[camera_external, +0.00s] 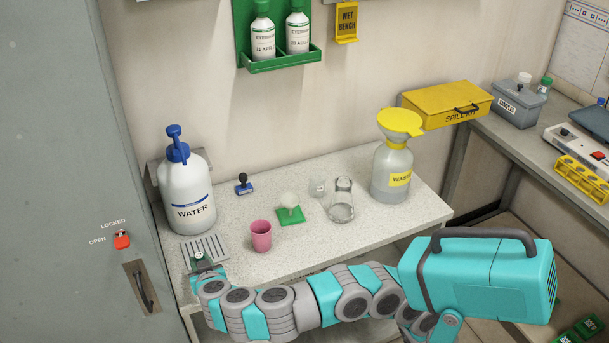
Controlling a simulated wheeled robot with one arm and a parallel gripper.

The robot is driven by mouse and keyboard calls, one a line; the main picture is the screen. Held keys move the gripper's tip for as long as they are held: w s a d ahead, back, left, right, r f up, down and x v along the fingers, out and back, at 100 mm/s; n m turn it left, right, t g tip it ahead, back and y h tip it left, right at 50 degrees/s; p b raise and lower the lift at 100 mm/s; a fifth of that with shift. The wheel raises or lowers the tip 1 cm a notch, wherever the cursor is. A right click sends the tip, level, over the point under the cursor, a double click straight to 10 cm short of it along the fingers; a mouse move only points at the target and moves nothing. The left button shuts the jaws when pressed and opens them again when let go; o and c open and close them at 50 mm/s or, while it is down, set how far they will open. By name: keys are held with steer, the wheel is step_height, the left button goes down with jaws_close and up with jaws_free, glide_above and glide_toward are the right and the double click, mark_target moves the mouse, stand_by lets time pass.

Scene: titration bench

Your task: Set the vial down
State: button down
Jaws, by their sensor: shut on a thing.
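My gripper (203,267) is at the left front of the white speckled bench (300,258), beside the front edge of a slotted grey drain plate (207,243). It is shut on a small vial (199,256), of which only a pale and dark green top shows. My gripper and arm hide the vial's lower part. I cannot tell whether the vial touches the plate or the bench.
A large water bottle (186,195) stands behind the plate. A pink cup (261,236), a green pad (290,216) with a pale round-topped piece, a glass flask (342,203) and a waste bottle (392,172) stand to the right. A stamp (243,184) is farther back.

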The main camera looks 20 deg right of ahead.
steer(key=shift+f+b, duration=1.8)
steer(key=shift+b, duration=0.95)
steer(key=shift+r, duration=0.15)
steer(key=shift+p, duration=0.3)
steer(key=c, duration=0.6)
jaws_free()
steer(key=shift+f, duration=0.2)
steer(key=shift+c, duration=0.2)
steer(key=shift+s+r, duration=0.3)
steer(key=v, duration=0.7)
steer(key=shift+p, duration=0.4)
